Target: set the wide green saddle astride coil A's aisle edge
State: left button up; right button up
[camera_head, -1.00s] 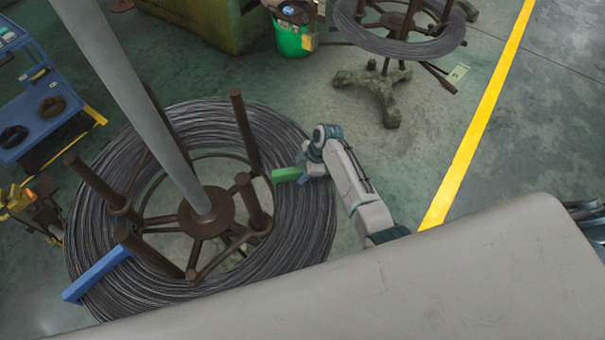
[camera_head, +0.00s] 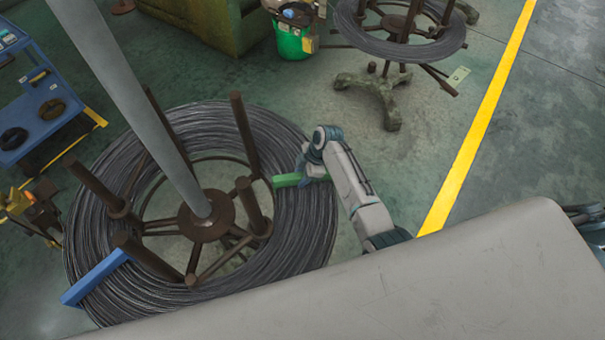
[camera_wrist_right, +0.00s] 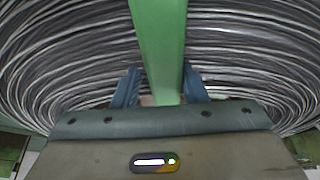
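The green saddle (camera_head: 287,180) lies at the right rim of the large dark wire coil (camera_head: 318,225), its bar pointing inward across the windings. My right gripper (camera_head: 316,172) is at the saddle's outer end. In the right wrist view the green saddle (camera_wrist_right: 160,45) runs up between the two blue fingers (camera_wrist_right: 160,88), which look closed on its sides. Coil windings (camera_wrist_right: 60,60) lie behind it on both sides. Whether the saddle rests on the coil, and its underside, cannot be seen. My left gripper is not in view.
A blue saddle (camera_head: 95,277) sits on the coil's lower left. Brown posts (camera_head: 245,133) rise inside the coil. Behind are a second coil stand (camera_head: 385,90), a green bucket (camera_head: 292,42) and a blue cart (camera_head: 35,125). Open floor borders the yellow line (camera_head: 480,125) at right.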

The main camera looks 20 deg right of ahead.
jog(key=shift+s+f, duration=0.75)
jog(key=shift+s, duration=0.05)
jog(key=v, duration=0.4)
jog(key=w+b+v, duration=0.1)
jog(key=v, duration=0.6)
jog(key=shift+w+a+r, duration=0.1)
jog(key=shift+w+r, duration=0.15)
jog(key=shift+r, duration=0.75)
notch_tip(320, 180, up, 6)
jog(key=p, duration=0.6)
jog(key=shift+r+p, duration=0.2)
jog(key=shift+p, duration=0.2)
